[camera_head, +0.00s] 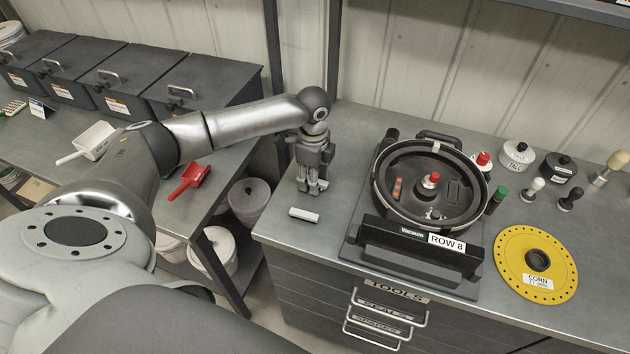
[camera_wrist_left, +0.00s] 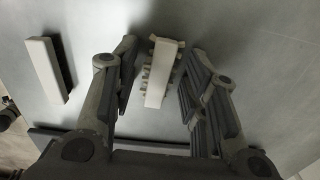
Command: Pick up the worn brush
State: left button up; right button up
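My left gripper (camera_head: 312,188) points down just above the bench top, near its left end. A second white-backed brush (camera_wrist_left: 43,68) with a full dark bristle row lies apart to the left in the wrist view. It seems to be the white bar (camera_head: 303,215) in front of the gripper in the head view.
The round black seed meter (camera_head: 375,180) marked ROW 8 stands right of the gripper. A yellow disc (camera_head: 510,265) lies farther right, with several knobs and jars behind. A red scoop (camera_head: 190,180) lies on the left bench, across a gap. Bare bench surrounds the brushes.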

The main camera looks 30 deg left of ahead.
pick_arm(q)
grip_shut()
jog(key=shift+r, duration=0.15)
